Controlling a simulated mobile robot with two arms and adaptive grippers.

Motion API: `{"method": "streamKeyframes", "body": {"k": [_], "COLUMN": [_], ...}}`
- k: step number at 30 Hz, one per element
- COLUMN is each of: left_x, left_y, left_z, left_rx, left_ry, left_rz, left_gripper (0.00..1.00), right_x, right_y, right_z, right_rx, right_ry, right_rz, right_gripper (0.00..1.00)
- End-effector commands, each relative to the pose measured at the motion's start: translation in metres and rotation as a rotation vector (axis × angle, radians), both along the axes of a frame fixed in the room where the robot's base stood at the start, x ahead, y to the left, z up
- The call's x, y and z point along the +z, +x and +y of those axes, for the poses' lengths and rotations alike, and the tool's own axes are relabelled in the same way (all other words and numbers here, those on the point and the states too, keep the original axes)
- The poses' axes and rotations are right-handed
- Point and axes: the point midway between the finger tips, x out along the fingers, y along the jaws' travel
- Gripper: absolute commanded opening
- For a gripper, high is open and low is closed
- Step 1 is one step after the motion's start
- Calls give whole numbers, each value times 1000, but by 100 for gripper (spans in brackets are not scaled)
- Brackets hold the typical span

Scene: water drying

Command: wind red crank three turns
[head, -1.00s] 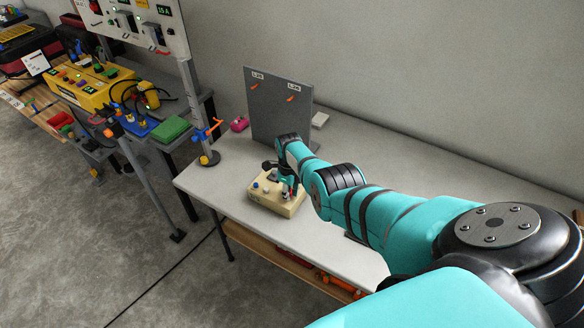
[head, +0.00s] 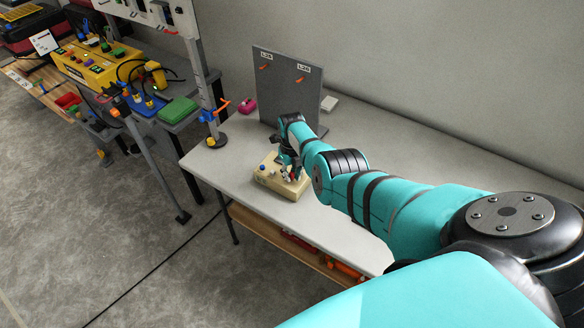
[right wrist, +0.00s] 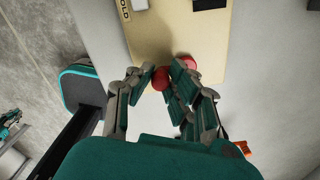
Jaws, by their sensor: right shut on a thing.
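A cream box (head: 267,183) with small knobs on top stands near the front edge of the grey table; it also shows in the right wrist view (right wrist: 178,35). My right gripper (head: 287,171) reaches down onto the box. In the right wrist view my right gripper (right wrist: 166,84) has its fingers closed around a red part of the crank (right wrist: 176,108). A second round red part (right wrist: 188,66) shows just beyond the fingertips, over the box edge. The fingers hide much of the crank, so its angle is unclear.
A grey upright panel (head: 283,90) with orange hooks stands behind the box. A pink object (head: 247,105) and a post with an orange clamp (head: 214,115) are at the table's left end. The table (head: 400,175) is mostly clear right of the panel.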

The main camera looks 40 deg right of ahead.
Motion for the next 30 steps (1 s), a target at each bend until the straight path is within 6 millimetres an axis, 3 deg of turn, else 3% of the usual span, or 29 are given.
{"method": "streamKeyframes", "body": {"k": [9, 10, 15, 25, 30], "left_x": [0, 0, 0, 0, 0], "left_y": [0, 0, 0, -1, -1], "left_z": [0, 0, 0, 2, 1], "left_rx": [0, 0, 0, 0, 0], "left_ry": [0, 0, 0, 3, 1], "left_rz": [0, 0, 0, 1, 1], "left_gripper": [0, 0, 0, 0, 0], "right_x": [2, 2, 1, 2, 13], "right_y": [1, 1, 1, 0, 2], "right_z": [-1, -1, -1, 0, 0], "right_rx": [-1, -1, -1, 0, 1], "right_ry": [-1, -1, -1, 0, -1], "right_rz": [-3, -3, -2, 0, -3], "right_gripper": [0, 18, 39, 39, 39]}}
